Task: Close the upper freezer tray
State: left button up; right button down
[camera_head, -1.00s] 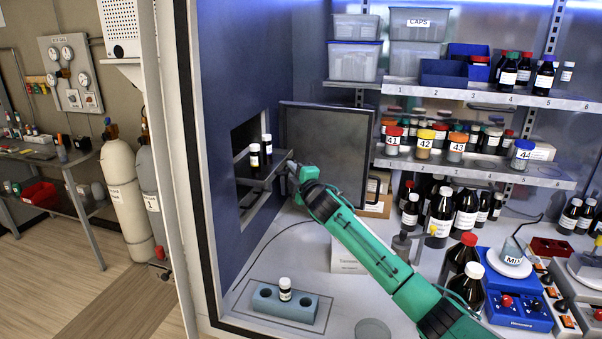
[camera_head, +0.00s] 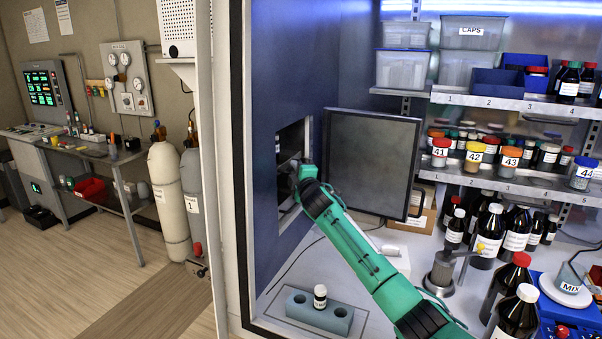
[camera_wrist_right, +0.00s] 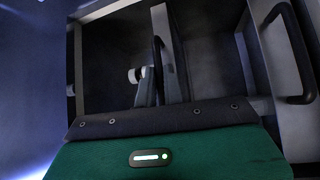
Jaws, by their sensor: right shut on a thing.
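The freezer opening (camera_head: 291,150) is in the dark blue wall, with its grey door (camera_head: 370,160) swung open to the right. My right gripper (camera_head: 302,174) is at this opening, shut on the upper tray. In the right wrist view the closed fingers (camera_wrist_right: 158,85) meet the tray's light grey edge (camera_wrist_right: 163,30), and a white-capped vial (camera_wrist_right: 137,74) shows beside them. In the head view the tray is mostly hidden inside the opening and behind the gripper, so its exact depth cannot be told. My left gripper is not in view.
The door's handle (camera_wrist_right: 299,55) stands close on the right in the wrist view. A blue-grey block (camera_head: 338,318) with a vial (camera_head: 320,296) sits on the bench below. Shelves of bottles and bins (camera_head: 404,70) stand at the right. A metal stand (camera_head: 440,272) is near my arm.

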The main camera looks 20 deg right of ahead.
jog(key=shift+a, duration=0.1)
jog(key=c, duration=1.9)
grip_release()
jog(key=o, duration=0.4)
jog(key=shift+w+a, duration=0.1)
jog(key=shift+w, duration=0.2)
jog(key=s+p, duration=0.1)
jog(key=s, duration=0.3)
jog(key=s+a+f+p, duration=0.1)
jog(key=s, duration=0.4)
jog(key=s+p, duration=0.1)
jog(key=s, duration=0.3)
jog(key=shift+s+a+f+p, duration=0.15)
jog(key=shift+s+f+p, duration=0.15)
jog(key=shift+s+f, duration=0.1)
